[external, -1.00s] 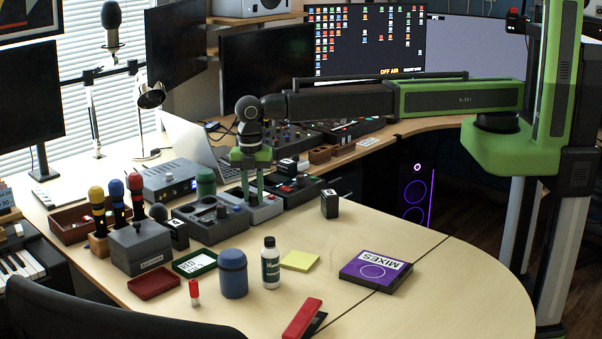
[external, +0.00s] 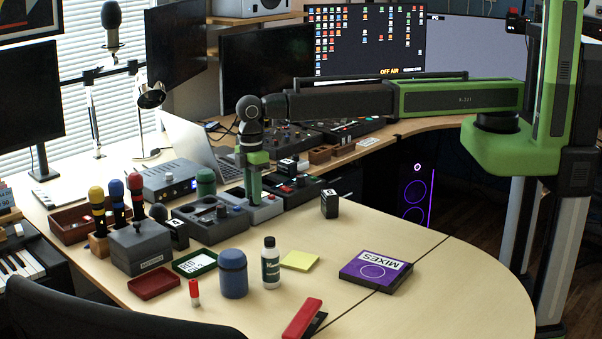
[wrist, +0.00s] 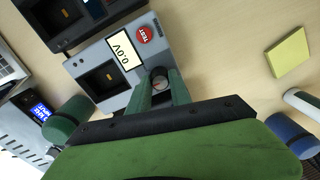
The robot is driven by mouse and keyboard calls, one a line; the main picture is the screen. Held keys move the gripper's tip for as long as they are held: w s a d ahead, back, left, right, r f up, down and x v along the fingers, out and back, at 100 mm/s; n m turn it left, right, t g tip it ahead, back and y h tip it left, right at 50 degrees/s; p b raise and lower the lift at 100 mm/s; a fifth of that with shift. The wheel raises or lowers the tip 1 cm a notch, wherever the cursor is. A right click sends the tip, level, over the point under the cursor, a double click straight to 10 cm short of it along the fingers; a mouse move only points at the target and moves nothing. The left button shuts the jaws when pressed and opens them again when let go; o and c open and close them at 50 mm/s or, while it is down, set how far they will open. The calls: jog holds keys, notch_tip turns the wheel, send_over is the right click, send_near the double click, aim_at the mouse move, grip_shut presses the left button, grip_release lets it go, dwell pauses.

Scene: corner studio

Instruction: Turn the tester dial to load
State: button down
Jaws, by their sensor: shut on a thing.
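The tester (external: 268,211) is a grey box on the desk below my gripper. In the wrist view the tester (wrist: 88,62) shows a slot, a screen (wrist: 122,52) reading 0.0V and a red TEST button (wrist: 144,34). Its round dial (wrist: 159,76) has a dark rim and a small red mark, and sits between my fingertips. My gripper (wrist: 160,84), pointing down from above, is shut on the dial. In the external view my gripper (external: 254,197) hides the dial. I cannot read any dial labels.
A grey tray with round wells (external: 205,222) stands left of the tester, and a dark device with red controls (external: 294,187) stands right behind it. A green cylinder (wrist: 66,120) is near my gripper. A black cube (external: 330,204) stands to the right.

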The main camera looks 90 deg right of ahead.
jog(key=m, duration=0.4)
jog(key=shift+m, duration=2.8)
jog(key=c, duration=1.2)
grip_release()
jog(key=r+p, duration=1.7)
jog(key=shift+s+d+r, duration=0.1)
jog(key=shift+d+r, duration=0.15)
